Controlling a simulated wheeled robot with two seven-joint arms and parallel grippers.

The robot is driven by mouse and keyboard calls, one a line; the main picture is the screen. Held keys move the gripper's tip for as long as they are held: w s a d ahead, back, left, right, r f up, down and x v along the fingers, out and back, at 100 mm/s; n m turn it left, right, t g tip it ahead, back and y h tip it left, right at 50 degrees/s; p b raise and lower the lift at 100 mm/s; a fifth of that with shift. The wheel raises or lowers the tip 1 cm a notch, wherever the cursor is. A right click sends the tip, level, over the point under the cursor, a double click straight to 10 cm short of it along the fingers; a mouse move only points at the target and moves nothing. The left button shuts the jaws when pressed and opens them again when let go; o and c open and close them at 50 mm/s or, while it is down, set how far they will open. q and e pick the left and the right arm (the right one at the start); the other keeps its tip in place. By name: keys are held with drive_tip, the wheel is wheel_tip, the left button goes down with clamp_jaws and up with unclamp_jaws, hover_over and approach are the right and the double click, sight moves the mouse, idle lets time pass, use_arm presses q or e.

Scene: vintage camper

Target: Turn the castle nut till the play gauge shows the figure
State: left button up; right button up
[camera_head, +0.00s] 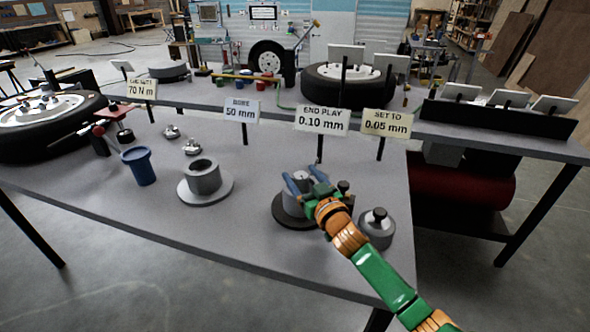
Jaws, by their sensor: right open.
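A grey hub (292,205) on a dark round base stands at the right part of the front bench. My right gripper (304,181) reaches over its top from the lower right, its blue fingers apart. The castle nut cannot be made out; the fingers and wrist cover much of the hub's top. A card behind the hub, the end play sign (321,120), reads 0.10 mm. The set-to sign (387,123) to its right reads 0.05 mm. My left gripper is not in view.
A grey cylinder with a dark knob (377,228) stands close to the right of my wrist. A grey ring on a flange (204,180) and a blue cup (139,166) stand to the left. The front middle of the bench (215,235) is clear.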

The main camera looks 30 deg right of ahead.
sight(298, 172)
drive_tip(key=w, duration=0.4)
drive_tip(key=shift+d+f, duration=0.2)
drive_tip(key=shift+d, duration=0.15)
drive_tip(key=shift+s+r, duration=0.1)
drive_tip(key=shift+c, duration=0.7)
clamp_jaws()
